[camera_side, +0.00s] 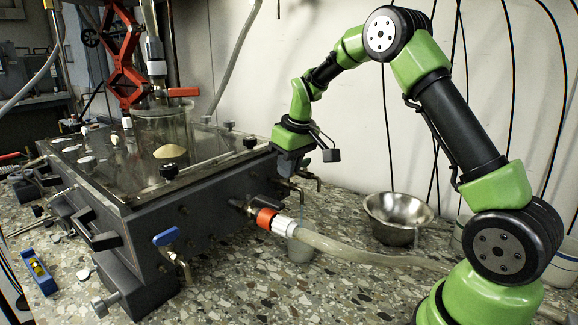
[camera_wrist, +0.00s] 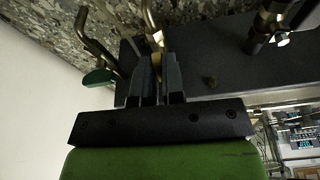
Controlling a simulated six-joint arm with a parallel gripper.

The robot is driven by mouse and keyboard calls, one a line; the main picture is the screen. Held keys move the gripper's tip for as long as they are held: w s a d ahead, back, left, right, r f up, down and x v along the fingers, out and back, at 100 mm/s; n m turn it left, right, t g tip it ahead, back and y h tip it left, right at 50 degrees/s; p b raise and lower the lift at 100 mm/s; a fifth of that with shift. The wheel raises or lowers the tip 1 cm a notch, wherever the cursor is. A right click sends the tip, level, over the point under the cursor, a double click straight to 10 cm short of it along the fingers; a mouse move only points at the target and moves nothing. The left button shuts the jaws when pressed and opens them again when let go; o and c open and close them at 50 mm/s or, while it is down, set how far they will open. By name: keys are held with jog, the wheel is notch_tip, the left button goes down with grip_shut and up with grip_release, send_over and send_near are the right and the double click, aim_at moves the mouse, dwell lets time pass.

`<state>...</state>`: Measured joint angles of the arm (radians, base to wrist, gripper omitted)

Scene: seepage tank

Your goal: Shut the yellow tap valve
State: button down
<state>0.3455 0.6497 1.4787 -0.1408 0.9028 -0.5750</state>
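In the wrist view, the two dark fingers of my gripper (camera_wrist: 158,75) are close together, with a yellow handle part of the yellow tap valve (camera_wrist: 157,62) between their tips. The brass spout (camera_wrist: 150,18) of this tap runs up beyond the fingertips. The fingers hide most of the handle, so its angle is hard to tell. In the side view, my gripper (camera_side: 286,165) points down at the right end of the dark tank (camera_side: 210,215), beside brass taps. The yellow handle cannot be made out there.
A green-handled tap (camera_wrist: 100,78) sits close to the left of my fingers in the wrist view. In the side view, a red-collared hose (camera_side: 350,252) leaves the tank front. A blue-handled tap (camera_side: 166,237) is nearer. A metal bowl (camera_side: 398,212) stands right on the speckled bench.

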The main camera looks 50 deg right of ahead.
jog(key=shift+a+m+h, duration=0.1)
jog(key=shift+m+h, duration=0.3)
jog(key=shift+m, duration=1.3)
jog(key=shift+m, duration=0.4)
jog(key=shift+m+g+h, duration=0.3)
jog(key=shift+m+h, duration=0.1)
jog(key=shift+m, duration=1)
